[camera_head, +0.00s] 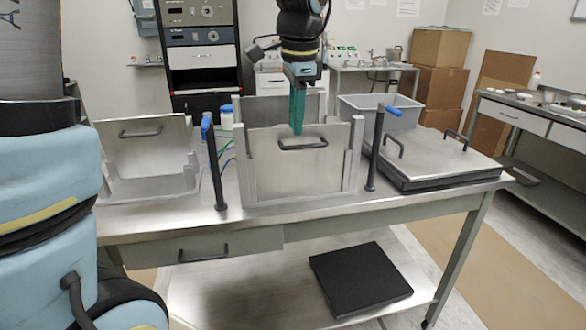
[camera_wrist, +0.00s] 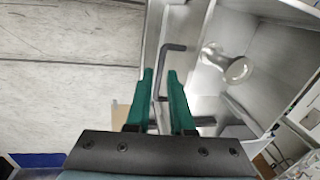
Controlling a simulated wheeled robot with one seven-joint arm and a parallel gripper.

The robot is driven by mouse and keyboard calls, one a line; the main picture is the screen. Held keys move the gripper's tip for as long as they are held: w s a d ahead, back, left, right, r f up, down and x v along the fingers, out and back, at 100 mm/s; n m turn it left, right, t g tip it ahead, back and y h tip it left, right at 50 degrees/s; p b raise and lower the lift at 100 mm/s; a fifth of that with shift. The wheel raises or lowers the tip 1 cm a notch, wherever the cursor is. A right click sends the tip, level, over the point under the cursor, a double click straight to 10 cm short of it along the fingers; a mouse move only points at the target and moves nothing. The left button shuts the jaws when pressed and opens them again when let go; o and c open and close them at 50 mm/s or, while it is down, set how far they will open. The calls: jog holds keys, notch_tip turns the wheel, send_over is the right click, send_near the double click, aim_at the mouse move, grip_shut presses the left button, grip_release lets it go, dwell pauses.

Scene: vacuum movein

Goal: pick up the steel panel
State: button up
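A steel panel (camera_head: 270,168) with one dark bar handle (camera_head: 303,144) stands upright in the metal frame at the middle of the table. My gripper (camera_head: 297,132) points down from above, right at this handle. In the wrist view my gripper (camera_wrist: 159,75) has its two green fingers apart, with a clear gap between them. The dark handle (camera_wrist: 174,47) runs down into that gap, its lower part between the fingers. I cannot tell whether either finger touches it. A second steel panel (camera_head: 145,155) with a handle leans upright in the left frame.
Dark posts with blue tops stand left (camera_head: 216,170) and right (camera_head: 374,150) of the middle frame. A flat steel lid (camera_head: 440,155) with two handles lies at right. A grey bin (camera_head: 395,119) stands behind it. A black slab (camera_head: 360,280) lies on the lower shelf.

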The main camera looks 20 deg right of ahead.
aim_at(303, 167)
notch_tip(303, 167, down, 10)
jog(key=w+d+m+p, duration=0.1)
jog(key=w+p, duration=0.1)
jog(key=shift+d, duration=0.4)
jog(key=shift+c, duration=0.3)
grip_shut()
dwell(1.1)
